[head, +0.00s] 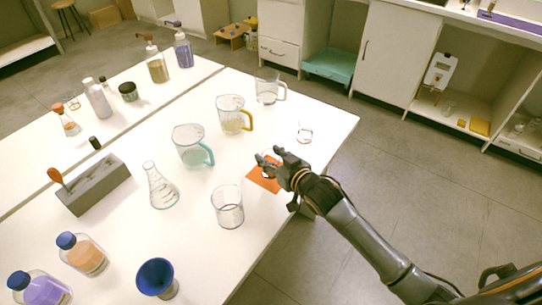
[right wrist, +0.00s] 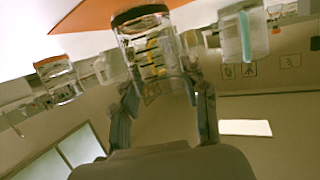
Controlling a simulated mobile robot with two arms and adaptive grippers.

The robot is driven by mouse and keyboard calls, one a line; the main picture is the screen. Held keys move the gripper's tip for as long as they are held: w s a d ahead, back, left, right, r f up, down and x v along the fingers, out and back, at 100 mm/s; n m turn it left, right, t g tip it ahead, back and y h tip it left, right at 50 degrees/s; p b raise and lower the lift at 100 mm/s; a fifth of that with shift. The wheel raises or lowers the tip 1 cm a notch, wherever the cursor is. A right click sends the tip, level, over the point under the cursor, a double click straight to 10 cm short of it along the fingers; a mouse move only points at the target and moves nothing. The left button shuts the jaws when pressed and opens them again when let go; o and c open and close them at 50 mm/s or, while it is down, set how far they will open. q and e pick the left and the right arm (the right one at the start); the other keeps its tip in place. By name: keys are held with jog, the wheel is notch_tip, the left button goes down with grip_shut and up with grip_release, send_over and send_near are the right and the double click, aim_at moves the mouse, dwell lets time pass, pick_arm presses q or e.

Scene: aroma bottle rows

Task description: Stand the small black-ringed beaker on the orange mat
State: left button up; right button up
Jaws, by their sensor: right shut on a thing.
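The small black-ringed beaker (right wrist: 150,50) is clear glass with a dark band and sits between the fingers of my right gripper (right wrist: 165,92) in the right wrist view. My right gripper (head: 271,157) is shut on it and is over the orange mat (head: 259,183) in the head view. The fingers hide most of the beaker there. The mat also shows at the top of the right wrist view (right wrist: 90,14), close to the ringed end of the beaker. I cannot tell whether the beaker touches the mat. My left gripper is not in view.
A small beaker with a reddish ring (head: 304,133) stands behind the mat. A larger clear beaker (head: 228,207) stands in front-left of it, and a conical flask (head: 161,187) farther left. Handled jugs (head: 192,146) stand behind. The table's right edge is close to the mat.

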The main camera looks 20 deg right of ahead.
jog(key=shift+f, duration=0.15)
jog(key=o, duration=1.1)
jog(key=shift+o, duration=0.2)
jog(key=shift+r, duration=0.25)
jog(key=v, duration=1.2)
